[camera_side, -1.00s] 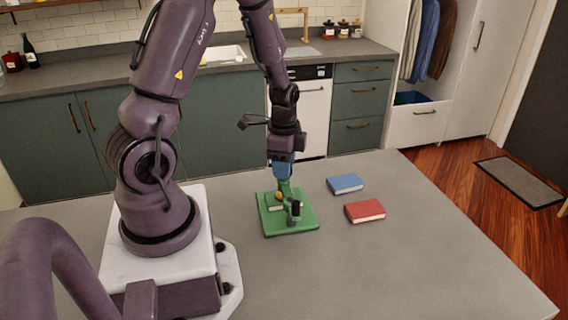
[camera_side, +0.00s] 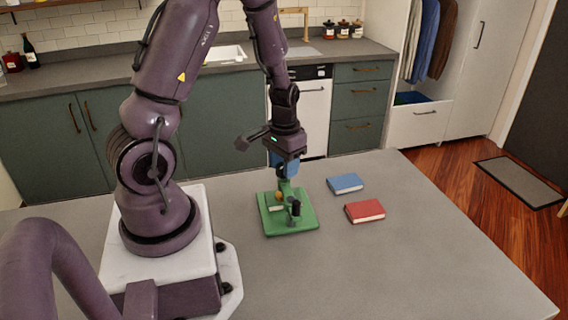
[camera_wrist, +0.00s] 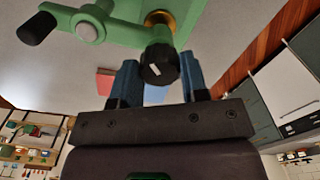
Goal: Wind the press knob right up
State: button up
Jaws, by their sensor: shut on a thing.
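The green press (camera_side: 305,222) stands on the grey table, with a flat base plate, an upright part and a dark handle (camera_side: 296,208). In the side view my gripper (camera_side: 286,172) points down at the top of the press. In the wrist view the black press knob (camera_wrist: 158,66), with a small white mark, sits between the blue fingers of my gripper (camera_wrist: 158,82). The fingers are shut on it. The green arm (camera_wrist: 125,30) of the press and a brass collar (camera_wrist: 160,18) show beside the knob. The fingers hide the knob in the side view.
A blue book (camera_side: 345,184) and a red book (camera_side: 365,211) lie flat on the table to the right of the press. The table (camera_side: 430,260) is clear in front and farther right. Green cabinets and a counter stand behind.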

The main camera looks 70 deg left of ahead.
jog(key=n, duration=1.1)
jog(key=shift+n, duration=2)
jog(key=o, duration=0.9)
jog(key=shift+o, duration=0.2)
notch_tip(320, 180, up, 13)
